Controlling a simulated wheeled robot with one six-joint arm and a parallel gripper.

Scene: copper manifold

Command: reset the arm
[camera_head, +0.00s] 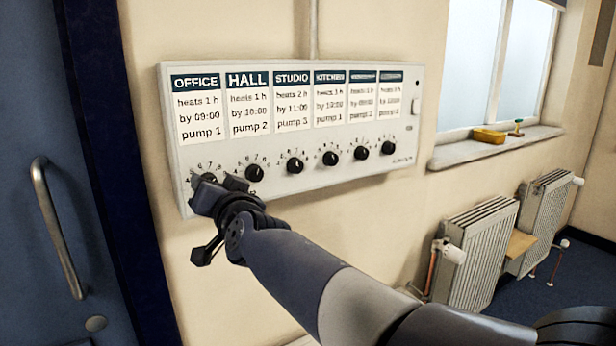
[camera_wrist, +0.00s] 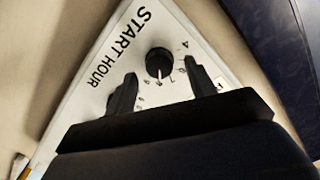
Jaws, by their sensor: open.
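My arm reaches in from the lower right in the head view, and my gripper (camera_head: 218,188) is at the lower left corner of the white control panel (camera_head: 300,192), in front of the leftmost dial under the OFFICE label. In the wrist view my gripper (camera_wrist: 160,90) is open, with its two dark fingers apart. A black knob (camera_wrist: 159,63) shows between and just beyond the fingertips, and I see no finger touching it. The words START HOUR stand beside the knob. In the head view the gripper largely hides the leftmost knob.
A blue door (camera_head: 30,120) with a metal handle (camera_head: 58,230) is at the left. Radiators (camera_head: 480,255) stand below the window sill (camera_head: 490,148) at the right. The wall below the panel is bare beside my arm.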

